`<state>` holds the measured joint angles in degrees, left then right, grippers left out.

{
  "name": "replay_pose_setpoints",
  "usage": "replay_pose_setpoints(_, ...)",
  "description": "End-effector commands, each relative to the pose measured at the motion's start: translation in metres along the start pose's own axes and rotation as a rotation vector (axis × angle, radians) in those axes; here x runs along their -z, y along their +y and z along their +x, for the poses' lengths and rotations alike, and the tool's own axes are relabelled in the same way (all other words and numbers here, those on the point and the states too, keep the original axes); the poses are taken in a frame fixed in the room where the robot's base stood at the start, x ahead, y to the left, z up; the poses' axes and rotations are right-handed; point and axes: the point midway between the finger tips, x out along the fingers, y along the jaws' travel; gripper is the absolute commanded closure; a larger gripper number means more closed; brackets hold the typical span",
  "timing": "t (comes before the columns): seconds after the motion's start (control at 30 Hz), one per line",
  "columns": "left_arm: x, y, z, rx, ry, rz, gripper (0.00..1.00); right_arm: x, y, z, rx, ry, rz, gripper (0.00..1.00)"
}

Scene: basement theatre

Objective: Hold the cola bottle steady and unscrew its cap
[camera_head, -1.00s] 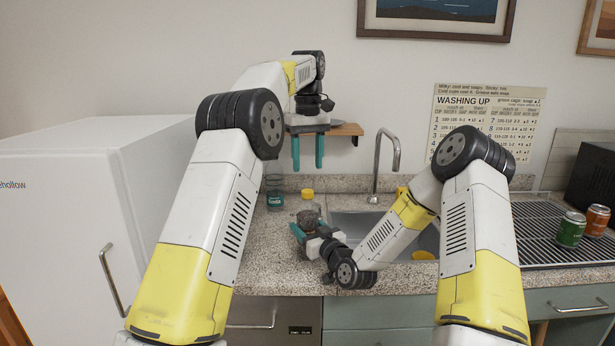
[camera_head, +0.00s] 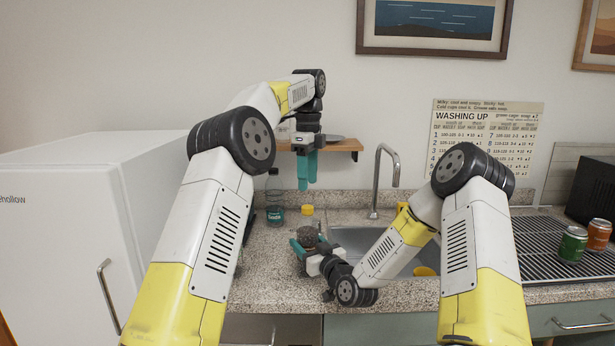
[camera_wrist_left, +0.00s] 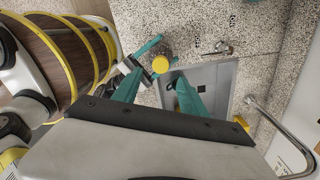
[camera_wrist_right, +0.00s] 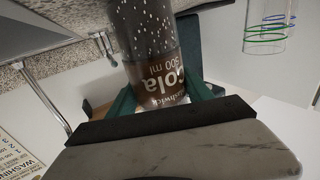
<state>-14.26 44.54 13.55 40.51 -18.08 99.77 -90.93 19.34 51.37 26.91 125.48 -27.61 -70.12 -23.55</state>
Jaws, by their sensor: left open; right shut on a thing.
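The cola bottle (camera_head: 309,236) stands upright on the speckled counter, left of the sink. It is dark, with a yellow cap (camera_head: 307,210) on top. My right gripper (camera_head: 312,250) is shut around the bottle's body; the right wrist view shows the printed label (camera_wrist_right: 160,75) close between its fingers. My left gripper (camera_head: 307,170) is open and empty, pointing down above the cap with a gap between them. In the left wrist view the cap (camera_wrist_left: 160,64) shows beyond and between the left fingers. The right fingers are partly hidden in the head view.
A tap (camera_head: 378,180) and sink (camera_head: 360,236) are to the right. A wall shelf (camera_head: 340,145) is behind my left gripper. Green (camera_head: 572,245) and orange (camera_head: 598,235) cans stand far right.

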Motion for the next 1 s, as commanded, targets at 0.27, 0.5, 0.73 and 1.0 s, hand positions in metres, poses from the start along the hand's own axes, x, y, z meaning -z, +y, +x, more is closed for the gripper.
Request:
replay_pose_setpoints(0.27, 0.0, 0.0, -0.001, 0.005, 0.0, 0.641, 0.5, 0.0, 0.0, 0.0, -0.001, 0.0, -0.001, 1.0)
replay_pose_setpoints(0.5, -0.001, 0.0, -0.003, 0.008, -0.004, 1.039, 0.5, 0.0, 0.0, 0.0, -0.001, 0.0, -0.001, 1.0)
replay_pose_setpoints(0.73, -0.001, 0.0, 0.001, 0.007, -0.005, 1.171, 0.5, 0.0, 0.0, 0.0, -0.001, 0.0, -0.001, 1.0)
replay_pose_setpoints(1.0, -0.001, 0.0, 0.037, 0.005, -0.004, 1.174, 0.5, 0.0, 0.0, 0.0, -0.001, 0.0, -0.001, 1.0)
